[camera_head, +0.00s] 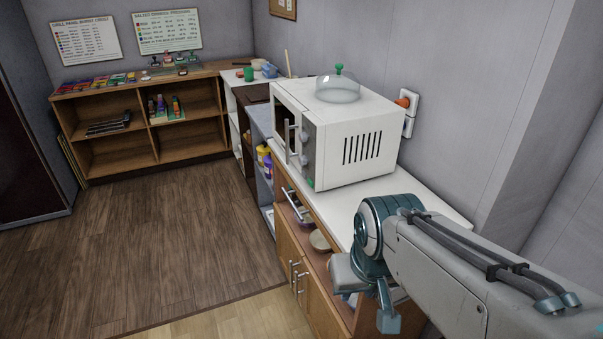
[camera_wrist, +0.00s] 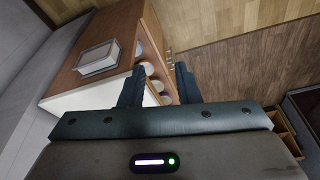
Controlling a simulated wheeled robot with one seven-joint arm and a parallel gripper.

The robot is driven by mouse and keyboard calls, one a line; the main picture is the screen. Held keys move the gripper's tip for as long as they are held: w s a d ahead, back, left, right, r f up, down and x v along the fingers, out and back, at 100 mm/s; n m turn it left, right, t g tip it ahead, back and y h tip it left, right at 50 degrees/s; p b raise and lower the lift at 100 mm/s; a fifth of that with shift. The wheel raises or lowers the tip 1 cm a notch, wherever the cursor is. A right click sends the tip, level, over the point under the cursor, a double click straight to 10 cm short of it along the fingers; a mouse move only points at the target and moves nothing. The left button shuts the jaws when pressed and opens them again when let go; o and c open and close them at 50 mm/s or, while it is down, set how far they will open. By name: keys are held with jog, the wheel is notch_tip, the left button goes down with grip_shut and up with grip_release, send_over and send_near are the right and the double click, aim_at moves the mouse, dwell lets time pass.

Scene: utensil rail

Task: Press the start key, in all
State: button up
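The white microwave (camera_head: 360,140) stands on the white counter, its front facing left. Its front panel has round knobs (camera_head: 305,134) and, low down, a small green spot (camera_head: 311,183) that looks like the start key; its label is too small to read. My gripper (camera_head: 367,297) is in front of the counter, below and right of the microwave in the head view, apart from it. In the wrist view my gripper (camera_wrist: 158,75) has its two dark fingers spread with nothing between them. The microwave and key are not recognisable in the wrist view.
A glass dome (camera_head: 338,88) with a green knob sits on the microwave. The white counter (camera_head: 400,198) is bare beside it. Bowls (camera_head: 320,240) sit in the open shelf below. An orange plug (camera_head: 403,102) is at the wall. The wooden floor (camera_head: 170,240) is clear.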

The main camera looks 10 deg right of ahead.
grip_shut()
dwell(1.5)
